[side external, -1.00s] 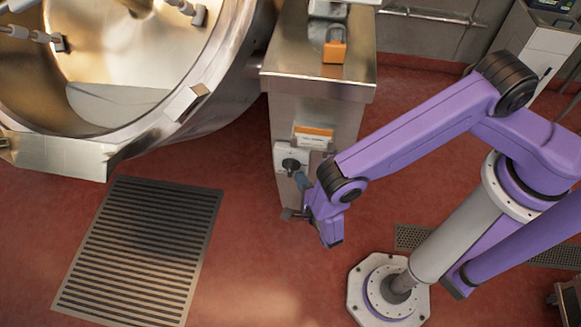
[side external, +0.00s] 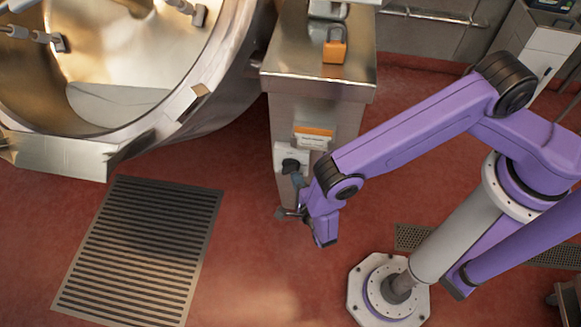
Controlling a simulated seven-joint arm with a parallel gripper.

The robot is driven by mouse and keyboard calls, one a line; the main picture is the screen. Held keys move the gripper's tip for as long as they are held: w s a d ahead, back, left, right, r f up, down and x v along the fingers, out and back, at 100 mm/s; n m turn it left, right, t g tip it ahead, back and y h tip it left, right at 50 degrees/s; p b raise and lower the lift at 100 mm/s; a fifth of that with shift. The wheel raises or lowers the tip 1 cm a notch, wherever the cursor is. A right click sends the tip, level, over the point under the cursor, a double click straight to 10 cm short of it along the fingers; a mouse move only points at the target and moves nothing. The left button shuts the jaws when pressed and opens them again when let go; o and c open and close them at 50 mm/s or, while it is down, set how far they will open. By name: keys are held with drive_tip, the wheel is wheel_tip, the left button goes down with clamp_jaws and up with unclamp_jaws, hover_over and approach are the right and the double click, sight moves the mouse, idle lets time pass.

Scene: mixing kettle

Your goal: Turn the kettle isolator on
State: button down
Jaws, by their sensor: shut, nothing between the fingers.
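The isolator is a pale box with a black rotary knob (side external: 290,165) on the front of the steel pedestal (side external: 318,85). An orange and white label (side external: 313,137) sits just above it. My gripper (side external: 284,213) is at the front of the pedestal, just below the isolator, shut with nothing held. A grey part of the gripper's side overlaps the area just under the knob. I cannot tell whether it touches the knob. The knob's exact setting is too small to read.
The large steel kettle (side external: 185,138) stands left of the pedestal. An orange padlock (side external: 334,48) lies on the pedestal top. A floor grate (side external: 140,250) lies at the lower left. The red floor (side external: 245,270) in front of the pedestal is clear.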

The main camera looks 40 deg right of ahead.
drive_tip(key=shift+s+a, duration=1.15)
drive_tip(key=shift+a, duration=0.1)
drive_tip(key=v, duration=0.6)
idle(1.6)
wheel_tip(320, 180, up, 6)
drive_tip(key=d+m, duration=0.3)
drive_tip(key=m, duration=1.4)
drive_tip(key=shift+n, duration=0.3)
drive_tip(key=shift+x, duration=4)
drive_tip(key=shift+a+f, duration=0.15)
drive_tip(key=shift+f, duration=0.05)
